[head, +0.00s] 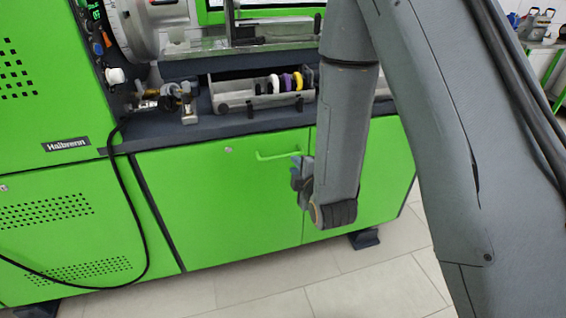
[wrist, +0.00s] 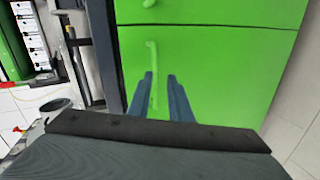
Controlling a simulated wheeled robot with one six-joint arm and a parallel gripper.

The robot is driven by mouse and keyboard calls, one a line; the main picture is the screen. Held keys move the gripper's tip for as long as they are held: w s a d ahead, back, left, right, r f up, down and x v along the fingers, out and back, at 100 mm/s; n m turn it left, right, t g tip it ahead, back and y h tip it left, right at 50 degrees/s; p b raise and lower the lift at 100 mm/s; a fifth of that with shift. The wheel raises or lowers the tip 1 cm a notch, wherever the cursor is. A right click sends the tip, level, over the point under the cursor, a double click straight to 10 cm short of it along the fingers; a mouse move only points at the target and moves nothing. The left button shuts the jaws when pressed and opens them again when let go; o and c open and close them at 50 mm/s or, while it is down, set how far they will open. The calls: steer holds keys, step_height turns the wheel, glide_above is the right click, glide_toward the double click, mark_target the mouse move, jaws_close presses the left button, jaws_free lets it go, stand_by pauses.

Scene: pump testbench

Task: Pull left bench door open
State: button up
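The left bench door (head: 215,210) is a flat green panel, flush with the bench front and closed. Its green bar handle (head: 275,156) sits at its upper right corner. My gripper (head: 296,172) is at the right end of this handle, partly hidden by my arm. The wrist view is turned sideways; there the left door (wrist: 215,75) fills the middle, below a seam. My gripper's two blue-grey fingers (wrist: 160,76) are apart, with the handle (wrist: 152,58) showing between them, nearer the left finger. I cannot tell whether they touch it.
The right bench door (head: 382,165) is also closed and partly behind my arm; part of its handle (wrist: 149,3) shows in the wrist view. A black cable (head: 128,190) hangs left of the left door. The tiled floor (head: 300,290) before the bench looks clear.

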mark_target(284, 157)
steer(key=shift+w+a+f+n+t+y, duration=0.2)
steer(key=shift+w+a+f+n, duration=0.3)
steer(key=shift+w, duration=0.7)
steer(key=shift+w+a+f+n+t+y, duration=0.1)
steer(key=shift+w+a+n+t, duration=0.1)
steer(key=shift+w+a, duration=0.8)
steer(key=shift+w+a+f+n+t+y, duration=0.1)
steer(key=shift+w+a+f+n+t, duration=0.2)
steer(key=shift+w, duration=1.15)
jaws_close()
